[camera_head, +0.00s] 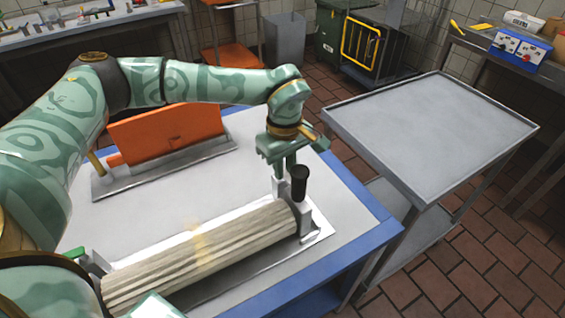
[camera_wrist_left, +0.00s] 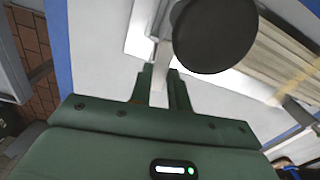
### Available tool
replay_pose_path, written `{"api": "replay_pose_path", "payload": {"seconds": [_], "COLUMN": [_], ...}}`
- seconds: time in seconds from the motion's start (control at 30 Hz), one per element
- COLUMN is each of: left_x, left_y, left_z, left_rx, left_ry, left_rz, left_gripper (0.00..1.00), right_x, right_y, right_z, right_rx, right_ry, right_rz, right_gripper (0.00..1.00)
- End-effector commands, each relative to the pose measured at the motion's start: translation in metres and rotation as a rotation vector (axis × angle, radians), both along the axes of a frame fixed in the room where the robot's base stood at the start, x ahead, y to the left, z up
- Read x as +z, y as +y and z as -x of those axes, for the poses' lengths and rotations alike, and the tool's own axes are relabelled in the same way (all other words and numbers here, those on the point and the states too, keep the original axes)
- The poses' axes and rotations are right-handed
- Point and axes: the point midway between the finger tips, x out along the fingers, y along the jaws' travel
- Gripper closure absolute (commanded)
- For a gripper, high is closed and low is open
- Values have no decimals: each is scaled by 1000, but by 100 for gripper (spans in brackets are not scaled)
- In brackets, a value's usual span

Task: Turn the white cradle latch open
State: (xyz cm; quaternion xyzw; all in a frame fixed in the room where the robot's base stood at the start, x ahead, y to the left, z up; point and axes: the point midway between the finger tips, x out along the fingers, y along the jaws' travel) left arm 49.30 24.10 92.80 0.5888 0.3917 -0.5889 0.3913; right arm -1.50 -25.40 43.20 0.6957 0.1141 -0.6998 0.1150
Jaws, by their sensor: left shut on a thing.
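The white cradle latch (camera_head: 279,189) stands at the right end of the cradle, beside a black knob (camera_head: 299,184). My left gripper (camera_head: 284,172) comes down over it from above, shut on the latch. In the left wrist view, the pale latch (camera_wrist_left: 159,88) lies between the two green fingers of my left gripper (camera_wrist_left: 160,78), and the round black knob (camera_wrist_left: 215,36) hides part of the area beyond. The cradle (camera_head: 318,232) holds a long, pale layered bundle (camera_head: 195,255). My right gripper is not visible.
An orange panel (camera_head: 165,133) stands on a metal base at the back of the blue-edged table (camera_head: 352,200). A bare grey cart (camera_head: 430,125) stands to the right. A white bracket with a green part (camera_head: 76,253) is at the bundle's left end.

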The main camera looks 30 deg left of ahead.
Motion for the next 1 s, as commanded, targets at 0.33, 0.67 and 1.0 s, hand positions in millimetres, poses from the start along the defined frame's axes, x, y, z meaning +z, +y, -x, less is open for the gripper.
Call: {"api": "replay_pose_path", "payload": {"seconds": [0.33, 0.67, 1.0], "left_x": [6, 6, 5], "left_y": [-2, -2, 1], "left_z": [-5, -11, -17], "left_rx": [306, 619, 943], "left_ry": [-2, -2, -1], "left_rz": [1, 1, 0], "left_gripper": [100, 100, 100], "right_x": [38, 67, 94], "right_y": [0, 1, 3], "right_z": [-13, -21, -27], "right_rx": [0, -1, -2], "right_ry": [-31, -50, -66], "right_rz": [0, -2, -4], "right_gripper": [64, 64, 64]}}
